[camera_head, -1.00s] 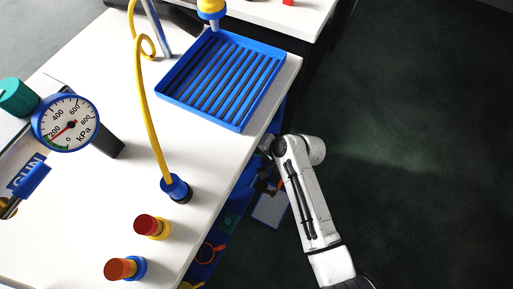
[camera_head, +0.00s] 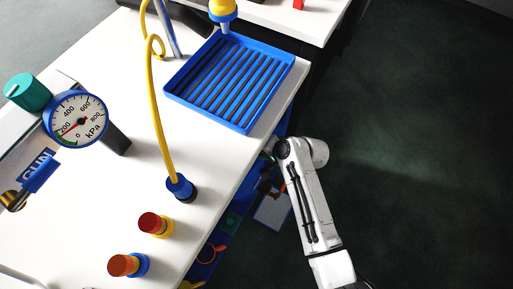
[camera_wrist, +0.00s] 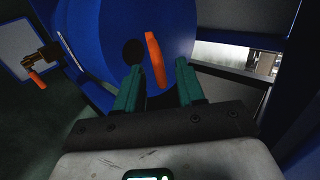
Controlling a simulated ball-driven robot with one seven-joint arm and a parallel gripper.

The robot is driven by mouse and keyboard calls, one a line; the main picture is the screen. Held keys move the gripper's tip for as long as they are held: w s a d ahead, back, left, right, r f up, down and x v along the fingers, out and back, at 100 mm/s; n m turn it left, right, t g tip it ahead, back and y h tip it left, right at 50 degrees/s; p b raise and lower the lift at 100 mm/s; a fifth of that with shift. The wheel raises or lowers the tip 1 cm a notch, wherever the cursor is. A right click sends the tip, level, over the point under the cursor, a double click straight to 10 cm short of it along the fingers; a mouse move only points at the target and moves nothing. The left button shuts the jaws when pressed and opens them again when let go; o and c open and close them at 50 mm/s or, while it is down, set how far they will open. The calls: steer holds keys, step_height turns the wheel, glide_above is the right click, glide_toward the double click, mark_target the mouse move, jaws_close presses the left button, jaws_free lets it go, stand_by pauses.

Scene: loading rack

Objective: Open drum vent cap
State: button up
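A blue drum (camera_wrist: 180,22) fills the upper middle of the wrist view, with its round end facing me. An elongated orange tab (camera_wrist: 154,55), possibly the vent cap's handle, stands on that end beside a dark round opening (camera_wrist: 133,51). My gripper (camera_wrist: 158,75) has two green fingers, apart, one on each side of the tab's lower part. I see gaps between the fingers and the tab; contact does not show. In the head view my gripper is mostly hidden below the table edge, beside the arm's far end.
A brass tap with an orange handle (camera_wrist: 37,77) is at the left of the wrist view. In the head view a white table (camera_head: 105,185) carries a blue grated tray (camera_head: 247,128), a pressure gauge (camera_head: 80,119) and a yellow hose (camera_head: 160,110). The dark floor at right is clear.

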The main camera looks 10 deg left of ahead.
steer(key=shift+d, duration=0.1)
steer(key=p+v, duration=0.1)
steer(key=v, duration=0.9)
steer(key=shift+d+r+p, duration=0.15)
steer(key=shift+r+p, duration=0.15)
steer(key=shift+s, duration=0.1)
steer(key=shift+c, duration=0.4)
steer(key=shift+s+d+f, duration=0.1)
steer(key=shift+d+f, duration=0.1)
steer(key=shift+f, duration=0.1)
steer(key=shift+c, duration=0.8)
steer(key=d+f+y, duration=0.1)
steer(key=s+d+f+b, duration=0.1)
steer(key=shift+d+f+y+b, duration=0.15)
steer(key=shift+d+y+b, duration=0.15)
steer(key=shift+y, duration=0.1)
steer(key=c, duration=0.3)
steer(key=d+y, duration=0.1)
steer(key=d+t, duration=0.1)
steer(key=s+d+f+y+b, duration=0.1)
steer(key=shift+d+y, duration=0.25)
steer(key=shift+y, duration=0.05)
jaws_close()
steer(key=x, duration=1.3)
steer(key=shift+w+a+r+t, duration=0.2)
steer(key=shift+w+r+t, duration=0.1)
steer(key=shift+w+t, duration=0.15)
